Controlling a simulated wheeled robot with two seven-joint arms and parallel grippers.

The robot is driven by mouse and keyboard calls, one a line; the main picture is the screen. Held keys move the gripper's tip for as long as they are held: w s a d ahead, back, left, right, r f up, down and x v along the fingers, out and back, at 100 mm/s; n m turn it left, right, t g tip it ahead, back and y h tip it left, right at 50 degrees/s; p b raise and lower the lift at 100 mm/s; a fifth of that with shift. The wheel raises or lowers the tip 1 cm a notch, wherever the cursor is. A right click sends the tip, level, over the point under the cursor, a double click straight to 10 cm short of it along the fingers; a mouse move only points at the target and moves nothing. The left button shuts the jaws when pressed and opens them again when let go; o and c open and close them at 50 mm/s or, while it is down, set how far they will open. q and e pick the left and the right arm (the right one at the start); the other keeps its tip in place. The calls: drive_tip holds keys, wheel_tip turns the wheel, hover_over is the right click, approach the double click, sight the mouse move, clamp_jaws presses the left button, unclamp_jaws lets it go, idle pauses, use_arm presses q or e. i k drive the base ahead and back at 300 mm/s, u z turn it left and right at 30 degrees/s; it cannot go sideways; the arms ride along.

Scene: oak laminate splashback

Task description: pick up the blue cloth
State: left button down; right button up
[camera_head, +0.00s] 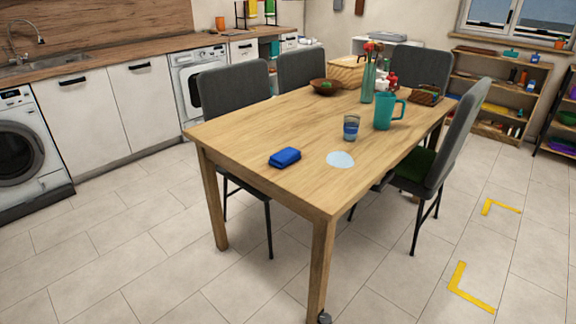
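The blue cloth (285,157) lies folded on the near part of the wooden dining table (240,132), a little in from its front edge. A pale, flat, puddle-like patch (340,159) lies just to its right, apart from it. Neither of my grippers shows in the head view.
A glass (351,127), a teal pitcher (384,111), a vase with flowers (368,82) and a brown bowl (325,86) stand farther back on the table. Grey chairs (235,92) line the sides, one (455,140) at the right. The tiled floor before the table is clear.

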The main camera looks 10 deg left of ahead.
sight(283, 157)
drive_tip(key=z, duration=0.9)
drive_tip(key=i, duration=1.35)
drive_tip(key=u, duration=1.3)
